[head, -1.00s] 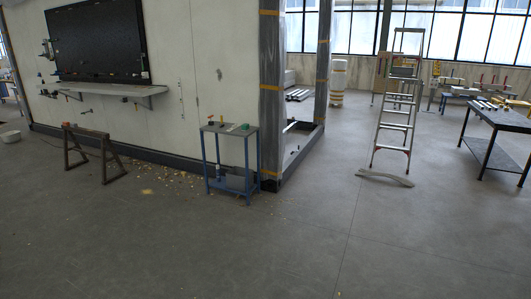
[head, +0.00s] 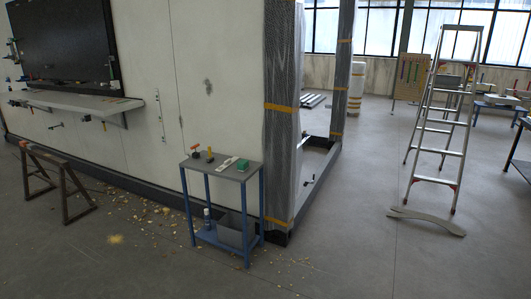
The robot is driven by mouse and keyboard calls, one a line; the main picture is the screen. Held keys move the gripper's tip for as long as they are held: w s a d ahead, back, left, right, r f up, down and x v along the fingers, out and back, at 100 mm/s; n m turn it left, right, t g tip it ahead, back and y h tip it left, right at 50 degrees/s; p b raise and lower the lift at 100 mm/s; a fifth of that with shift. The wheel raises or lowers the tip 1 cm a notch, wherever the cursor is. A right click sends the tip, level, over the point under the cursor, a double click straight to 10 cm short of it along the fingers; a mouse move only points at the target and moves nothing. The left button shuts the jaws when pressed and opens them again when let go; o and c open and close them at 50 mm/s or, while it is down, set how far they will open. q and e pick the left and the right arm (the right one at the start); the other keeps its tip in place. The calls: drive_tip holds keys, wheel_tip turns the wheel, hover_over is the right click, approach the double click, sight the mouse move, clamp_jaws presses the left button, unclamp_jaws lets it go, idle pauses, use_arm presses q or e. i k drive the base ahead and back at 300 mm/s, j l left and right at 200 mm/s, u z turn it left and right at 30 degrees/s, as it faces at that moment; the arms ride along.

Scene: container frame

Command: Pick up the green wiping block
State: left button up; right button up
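A small green block (head: 242,165) lies on the right part of the grey top of a small blue-legged table (head: 222,171). It looks like the green wiping block. To its left on the same top are a flat whitish item (head: 228,162), a small yellow item (head: 210,155) and an orange-topped item (head: 195,150). Neither of my grippers shows in the head view.
The table stands beside a pale wall panel and a wrapped post (head: 283,110). A grey bin (head: 233,230) sits on its lower shelf. A sawhorse (head: 57,178) stands at the left, a stepladder (head: 440,125) at the right. The floor in front is open, with scattered chips.

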sight(243, 165)
drive_tip(key=i, duration=1.25)
drive_tip(key=i+l+u, duration=0.1)
drive_tip(key=i, duration=1.15)
drive_tip(key=i+l+u, duration=0.1)
drive_tip(key=i+u, duration=0.3)
drive_tip(key=i+l+u, duration=0.2)
drive_tip(key=i+u, duration=0.2)
drive_tip(key=i+l+u, duration=0.6)
drive_tip(key=u, duration=0.2)
drive_tip(key=i+l+u, duration=0.15)
drive_tip(key=l, duration=0.25)
drive_tip(key=i+l+u, duration=0.2)
drive_tip(key=l, duration=0.2)
